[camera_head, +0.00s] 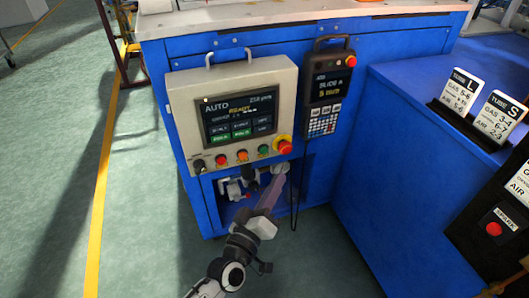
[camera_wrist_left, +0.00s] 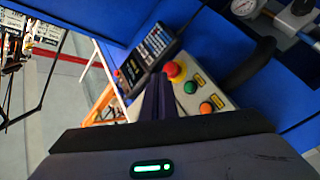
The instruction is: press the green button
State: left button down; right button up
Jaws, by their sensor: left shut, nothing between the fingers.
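The green button (camera_head: 263,150) sits on the lower edge of the beige control panel (camera_head: 286,90), between an orange button (camera_head: 242,155) and a red emergency stop on a yellow base (camera_head: 284,146). In the left wrist view the green button (camera_wrist_left: 190,87) shows just right of my fingers, beside the red emergency stop (camera_wrist_left: 176,71). My left gripper (camera_head: 279,178) is shut and empty, with purple fingers pointing up just below the panel's lower right edge. It also shows in the left wrist view (camera_wrist_left: 157,82). A gap to the button seems to remain visible in the head view. My right gripper is out of view.
A handheld pendant (camera_head: 328,88) hangs right of the panel with a dark cable. Pipe fittings (camera_head: 232,189) sit in the recess under the panel. A blue cabinet (camera_head: 400,150) stands at right. Green floor (camera_head: 145,220) is clear at left.

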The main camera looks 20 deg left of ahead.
aim_at(264, 150)
pick_arm(q)
jog(key=w+a+b, duration=0.2)
jog(key=w+a, duration=0.2)
jog(key=w, duration=0.2)
jog(key=shift+a+b, duration=0.15)
jog(key=shift+b, duration=0.15)
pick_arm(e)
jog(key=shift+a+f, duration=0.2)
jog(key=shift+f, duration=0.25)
pick_arm(q)
jog(key=shift+w, duration=0.1)
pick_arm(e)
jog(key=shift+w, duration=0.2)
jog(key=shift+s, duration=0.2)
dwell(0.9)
pick_arm(q)
jog(key=shift+w+a, duration=0.25)
jog(key=shift+w, duration=0.1)
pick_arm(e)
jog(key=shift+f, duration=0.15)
pick_arm(q)
jog(key=shift+w, duration=0.1)
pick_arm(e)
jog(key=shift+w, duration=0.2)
